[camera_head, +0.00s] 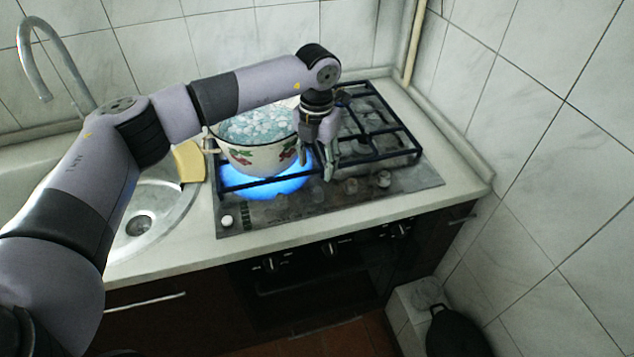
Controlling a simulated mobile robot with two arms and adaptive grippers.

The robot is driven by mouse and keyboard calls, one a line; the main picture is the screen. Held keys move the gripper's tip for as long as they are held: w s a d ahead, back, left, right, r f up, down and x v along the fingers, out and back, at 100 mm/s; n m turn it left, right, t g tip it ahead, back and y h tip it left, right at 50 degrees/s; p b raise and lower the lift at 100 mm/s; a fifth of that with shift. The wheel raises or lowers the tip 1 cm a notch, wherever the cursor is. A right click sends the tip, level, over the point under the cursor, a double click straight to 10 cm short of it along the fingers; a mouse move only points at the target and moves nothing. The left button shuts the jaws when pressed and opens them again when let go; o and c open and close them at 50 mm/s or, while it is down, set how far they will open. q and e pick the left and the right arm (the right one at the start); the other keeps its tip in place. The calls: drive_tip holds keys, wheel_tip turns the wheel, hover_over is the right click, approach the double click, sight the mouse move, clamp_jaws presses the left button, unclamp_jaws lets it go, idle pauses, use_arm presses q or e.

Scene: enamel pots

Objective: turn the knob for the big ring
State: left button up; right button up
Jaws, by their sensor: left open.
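The gas hob (410,180) is set in the counter and has several knobs along its front strip. Two knobs, one near the middle (351,186) and one farther right (384,179), show clearly; others are partly hidden by my gripper. I cannot tell which knob belongs to the big ring. A wide blue flame (285,184) burns under a white enamel pot (250,157) on the left of the hob. My left gripper (317,169) is open and points down just right of the pot, above the front strip. Its contact with any knob cannot be told. My right gripper is out of view.
The pot has a flower pattern and holds bluish, bubbly liquid. A sink (150,229) with a tap (40,75) lies left, a yellow sponge-like block (188,161) beside it. Right burners under the black grate (372,135) are bare. Tiled walls close the back and right.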

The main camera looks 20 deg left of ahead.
sight(317, 189)
use_arm(q)
wheel_tip(317, 189, down, 9)
drive_tip(key=shift+d+r+p, duration=0.1)
drive_tip(key=shift+r+p, duration=0.1)
drive_tip(key=shift+p, duration=0.55)
drive_tip(key=shift+c, duration=0.5)
clamp_jaws()
